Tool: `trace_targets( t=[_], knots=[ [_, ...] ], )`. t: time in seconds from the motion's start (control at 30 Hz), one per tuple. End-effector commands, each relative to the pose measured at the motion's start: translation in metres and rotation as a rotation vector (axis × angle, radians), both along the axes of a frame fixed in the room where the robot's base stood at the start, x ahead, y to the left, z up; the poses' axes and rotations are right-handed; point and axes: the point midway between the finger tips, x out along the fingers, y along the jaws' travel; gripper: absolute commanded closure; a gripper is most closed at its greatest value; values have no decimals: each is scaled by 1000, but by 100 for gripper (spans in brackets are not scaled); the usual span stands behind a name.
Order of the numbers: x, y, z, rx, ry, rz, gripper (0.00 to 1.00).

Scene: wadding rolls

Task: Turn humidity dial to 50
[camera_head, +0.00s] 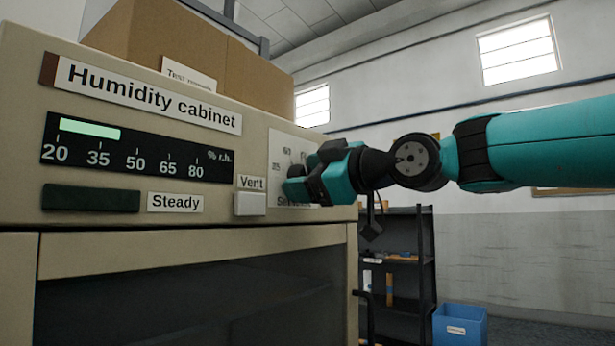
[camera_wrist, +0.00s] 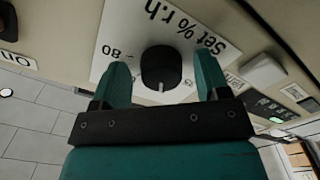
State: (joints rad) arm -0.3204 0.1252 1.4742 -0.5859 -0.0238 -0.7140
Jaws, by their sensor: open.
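The humidity dial (camera_wrist: 160,66) is a black round knob with a white pointer mark, on a white plate (camera_wrist: 130,28) lettered "Set % r.h". In the wrist view the pointer faces the bottom of the picture, and an "80" shows to the knob's left; other numbers are partly hidden. My gripper (camera_wrist: 162,66) is open, one finger on each side of the knob, with gaps visible. In the head view my gripper (camera_head: 296,186) is at the plate (camera_head: 290,148) and hides the knob. The display (camera_head: 140,150) has a green bar ending between 35 and 50.
The humidity cabinet (camera_head: 190,240) fills the left. A Vent button (camera_head: 250,204) sits beside the dial plate, and a dark "Steady" lamp (camera_head: 90,198) lies below the display. Boxes (camera_head: 180,45) stand on top. A shelf (camera_head: 405,290) and blue bin (camera_head: 460,324) stand behind.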

Motion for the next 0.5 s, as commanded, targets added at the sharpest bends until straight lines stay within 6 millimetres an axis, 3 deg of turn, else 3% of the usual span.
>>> trace_targets(
  t=[0.27,0.5],
  knots=[
    [-3,-3,0,0,-1,1,31],
    [-28,-38,-1,1,-3,-4,31]
  ],
)
